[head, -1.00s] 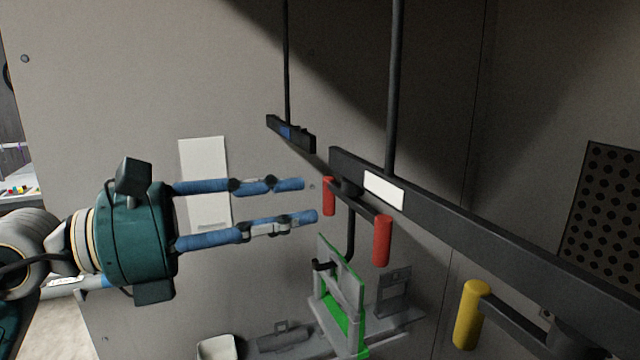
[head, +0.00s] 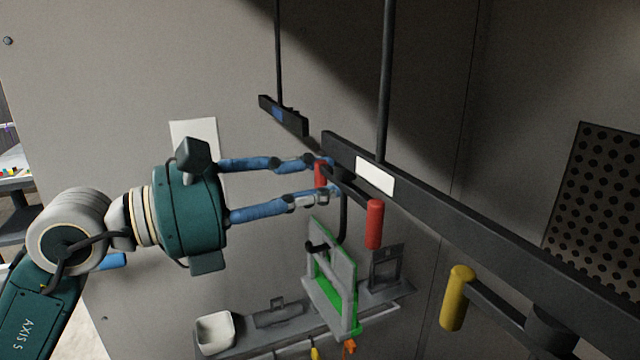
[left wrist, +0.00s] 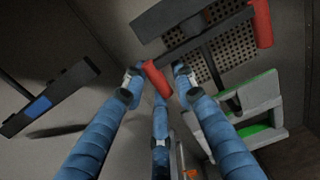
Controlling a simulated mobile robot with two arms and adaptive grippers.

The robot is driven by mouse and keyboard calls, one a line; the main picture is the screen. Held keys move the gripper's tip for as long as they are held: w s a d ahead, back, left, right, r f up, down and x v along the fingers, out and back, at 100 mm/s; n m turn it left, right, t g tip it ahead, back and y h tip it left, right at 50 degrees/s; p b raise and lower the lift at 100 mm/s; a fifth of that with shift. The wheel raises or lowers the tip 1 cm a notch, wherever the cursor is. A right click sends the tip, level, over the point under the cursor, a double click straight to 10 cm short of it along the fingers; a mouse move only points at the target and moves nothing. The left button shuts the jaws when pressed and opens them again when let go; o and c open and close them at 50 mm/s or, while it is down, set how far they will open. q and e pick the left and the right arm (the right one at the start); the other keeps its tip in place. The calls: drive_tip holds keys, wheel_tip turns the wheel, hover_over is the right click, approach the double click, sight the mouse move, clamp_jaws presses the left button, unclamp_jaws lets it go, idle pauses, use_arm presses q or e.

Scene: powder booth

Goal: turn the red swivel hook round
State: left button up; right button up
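The red swivel hook hangs under a dark beam. It has a dark crossbar with a red grip at each end: the near-left red grip (head: 320,174) and the other red grip (head: 374,224). They also show in the left wrist view, the closer grip (left wrist: 157,79) and the far one (left wrist: 262,24). A dark hook rod (head: 344,217) drops from the crossbar. My left gripper (head: 332,176) is open, its blue fingers on either side of the closer grip, with gaps visible in the left wrist view. My right gripper is not in view.
The dark beam (head: 450,210) with a white label runs right. A yellow grip (head: 458,298) hangs from it. A green-and-grey bracket (head: 335,285) is just below the hook; whether it hangs there is unclear. A shelf with a white bin (head: 214,333) is low on the wall.

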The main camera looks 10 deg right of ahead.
use_arm(q)
drive_tip(key=shift+s+f, duration=0.1)
drive_tip(key=shift+f, duration=0.15)
